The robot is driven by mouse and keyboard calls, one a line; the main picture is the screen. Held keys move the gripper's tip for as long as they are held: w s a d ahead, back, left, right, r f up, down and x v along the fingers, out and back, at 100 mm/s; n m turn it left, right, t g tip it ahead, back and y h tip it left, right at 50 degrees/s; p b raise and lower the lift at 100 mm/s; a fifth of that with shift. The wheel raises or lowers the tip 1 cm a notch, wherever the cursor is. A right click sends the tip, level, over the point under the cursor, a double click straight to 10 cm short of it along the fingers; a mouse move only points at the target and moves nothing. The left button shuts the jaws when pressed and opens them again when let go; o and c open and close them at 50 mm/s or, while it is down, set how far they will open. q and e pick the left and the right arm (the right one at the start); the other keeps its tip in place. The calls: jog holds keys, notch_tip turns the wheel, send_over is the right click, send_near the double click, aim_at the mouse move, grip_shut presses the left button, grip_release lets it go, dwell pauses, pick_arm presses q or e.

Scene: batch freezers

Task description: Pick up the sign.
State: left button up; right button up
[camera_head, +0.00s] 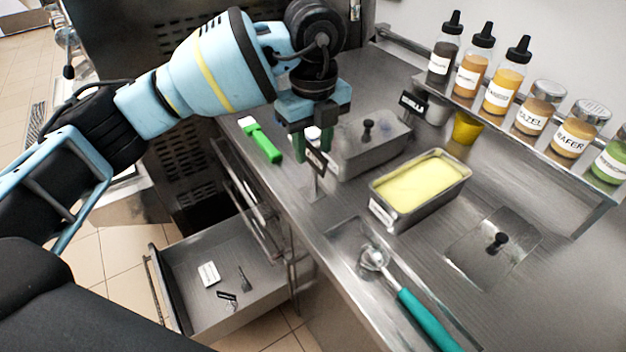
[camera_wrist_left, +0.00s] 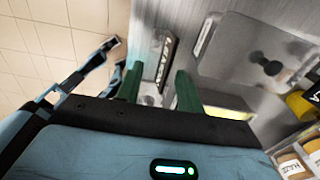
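A small black sign (camera_head: 316,161) with white lettering stands on a thin metal stand on the steel counter, near its front edge. My left gripper (camera_head: 312,147) is just above it with green fingers pointing down. In the left wrist view the sign (camera_wrist_left: 158,66) shows between the two spread fingers of my left gripper (camera_wrist_left: 158,88), with gaps beside it. The fingers are open and do not visibly clamp it. A second black sign (camera_head: 411,103) stands farther back by the lidded steel container. My right gripper is not in view.
A lidded steel container (camera_head: 368,150) stands close right of the gripper, and a green-handled tool (camera_head: 265,146) lies to its left. A pan of yellow ice cream (camera_head: 421,187) and a teal-handled scoop (camera_head: 425,318) are nearer right. An open drawer (camera_head: 222,280) juts out below.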

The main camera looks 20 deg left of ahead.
aim_at(314, 162)
pick_arm(q)
jog(key=shift+w+a+f, duration=0.1)
jog(key=shift+w+f, duration=0.1)
jog(key=shift+f, duration=1.35)
jog(key=shift+w+a+f, duration=0.1)
jog(key=shift+w+f, duration=0.05)
jog(key=shift+f, duration=1.35)
jog(key=shift+d, duration=0.1)
grip_shut()
